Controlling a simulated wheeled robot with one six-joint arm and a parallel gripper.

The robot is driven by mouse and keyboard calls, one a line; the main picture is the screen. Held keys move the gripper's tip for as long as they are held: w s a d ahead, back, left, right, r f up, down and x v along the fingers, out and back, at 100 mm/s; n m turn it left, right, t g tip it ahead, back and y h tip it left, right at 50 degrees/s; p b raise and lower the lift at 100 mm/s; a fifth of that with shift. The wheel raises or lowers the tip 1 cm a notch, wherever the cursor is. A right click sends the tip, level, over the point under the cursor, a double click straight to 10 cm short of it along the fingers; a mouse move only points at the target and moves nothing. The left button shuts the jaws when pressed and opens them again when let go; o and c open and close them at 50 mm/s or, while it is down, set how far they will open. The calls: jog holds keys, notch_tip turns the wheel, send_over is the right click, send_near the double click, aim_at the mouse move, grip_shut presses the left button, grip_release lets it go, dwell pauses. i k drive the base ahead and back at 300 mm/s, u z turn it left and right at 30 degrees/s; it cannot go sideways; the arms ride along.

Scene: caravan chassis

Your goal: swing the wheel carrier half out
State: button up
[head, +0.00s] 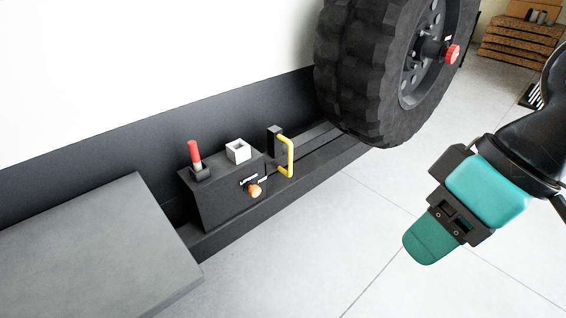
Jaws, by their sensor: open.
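The wheel carrier (318,141) is a dark bar along the rear of the caravan, low beside the black bumper. A large spare wheel (358,85) with a red knob (453,54) on its hub stands at its right. A yellow handle (291,156) rises from the bar near its left end, beside a dark block. My gripper (420,248), with teal parts, is open and empty at the right, over the floor. It is well apart from the handle and the wheel. Its jaw gap is mostly hidden by the viewing angle.
A dark box (220,197) left of the handle bears a red-tipped lever (195,155), a white square socket (238,150) and an orange knob (254,191). A grey slab (95,250) juts out at lower left. Wooden stacked boards (515,45) stand far right. The tiled floor between is clear.

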aim_at(380, 72)
jog(key=u, duration=1.1)
jog(key=i, duration=0.6)
jog(key=z, duration=1.4)
